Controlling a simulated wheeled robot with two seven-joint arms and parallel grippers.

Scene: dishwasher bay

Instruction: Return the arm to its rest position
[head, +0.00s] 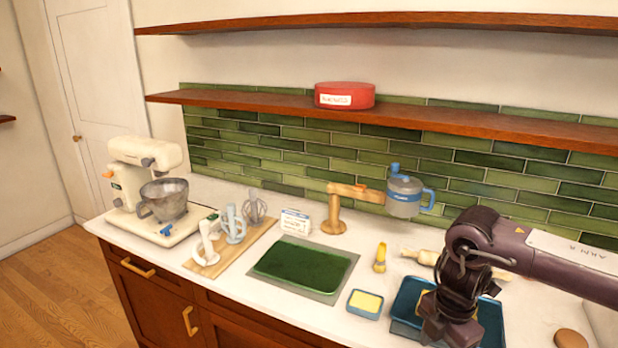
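My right arm comes in from the right edge, and its dark gripper (449,334) points down over the blue tray (404,304) at the bottom right. The fingertips are low in the frame and blend with the dark wrist, so I cannot tell whether they are open or shut, or whether they touch the tray. A yellow piece (424,301) shows partly in the tray, behind the gripper. My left arm and gripper are not in view.
A stand mixer (143,164) with a metal bowl is at the left. Whisk-like attachments (234,224) stand on a wooden board. A green mat (303,268), a small yellow-filled dish (366,303), a rolling pin (421,256) and a jug (405,197) are nearby. A shelf (230,99) hangs above.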

